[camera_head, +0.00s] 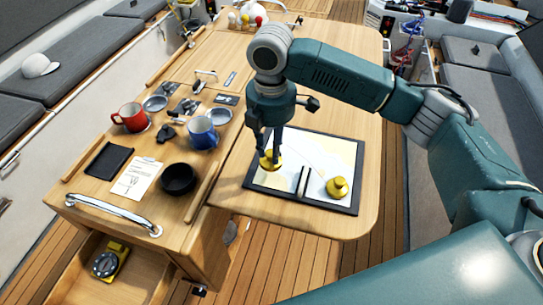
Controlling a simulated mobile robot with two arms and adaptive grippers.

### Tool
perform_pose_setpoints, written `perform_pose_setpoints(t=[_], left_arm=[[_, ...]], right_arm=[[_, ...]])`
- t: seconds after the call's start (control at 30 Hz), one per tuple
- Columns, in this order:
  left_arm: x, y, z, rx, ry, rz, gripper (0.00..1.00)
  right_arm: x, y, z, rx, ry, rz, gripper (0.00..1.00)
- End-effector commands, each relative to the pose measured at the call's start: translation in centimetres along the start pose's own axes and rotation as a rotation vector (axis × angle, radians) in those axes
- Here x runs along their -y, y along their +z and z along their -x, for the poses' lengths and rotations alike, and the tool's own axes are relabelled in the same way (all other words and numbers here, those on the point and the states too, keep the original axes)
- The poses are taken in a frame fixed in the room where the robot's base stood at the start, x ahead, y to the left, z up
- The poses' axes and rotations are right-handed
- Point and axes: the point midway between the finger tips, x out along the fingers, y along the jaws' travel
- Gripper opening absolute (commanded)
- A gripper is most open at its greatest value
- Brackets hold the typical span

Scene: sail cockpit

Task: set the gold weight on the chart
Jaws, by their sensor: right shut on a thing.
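My right gripper (272,153) points down over the left part of the chart (320,155), shut on a gold weight (272,163). The fingers hide part of this weight, and I cannot tell whether it touches the chart or hangs just above it. The chart is a pale sheet with yellow areas on a dark-edged board, lying flat on the wooden table. A second gold weight (338,187) stands on the chart's lower right part. My left gripper is not in view.
Black dividers or rulers (303,181) lie on the chart between the weights. Left of the chart are a blue mug (202,133), a red mug (131,117), a black bowl (178,178) and a paper sheet (137,178). The table's right end (369,185) is clear.

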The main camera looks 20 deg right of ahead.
Motion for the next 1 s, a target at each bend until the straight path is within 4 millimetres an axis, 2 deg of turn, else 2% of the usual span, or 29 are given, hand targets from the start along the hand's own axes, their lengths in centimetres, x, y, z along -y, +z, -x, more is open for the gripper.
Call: perform_pose_setpoints(t=[0.33,0.73,0.77,0.8,0.83,1.0], left_arm=[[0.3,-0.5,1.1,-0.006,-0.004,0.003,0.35],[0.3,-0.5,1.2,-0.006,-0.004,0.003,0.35],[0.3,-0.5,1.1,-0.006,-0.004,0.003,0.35],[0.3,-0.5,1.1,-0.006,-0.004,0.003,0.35],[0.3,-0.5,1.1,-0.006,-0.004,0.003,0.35],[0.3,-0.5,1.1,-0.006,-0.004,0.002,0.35]], right_arm=[[0.0,0.0,-4.0,0.000,0.000,-0.001,0.00],[0.0,0.0,-4.7,0.000,0.001,-0.001,0.00],[0.0,0.1,-4.7,0.001,0.001,-0.001,0.29],[0.0,0.1,-4.7,0.001,0.001,-0.001,0.37],[0.0,0.0,-4.7,0.001,0.001,-0.001,0.42],[0.0,0.0,-4.7,0.001,0.000,-0.001,0.42]])
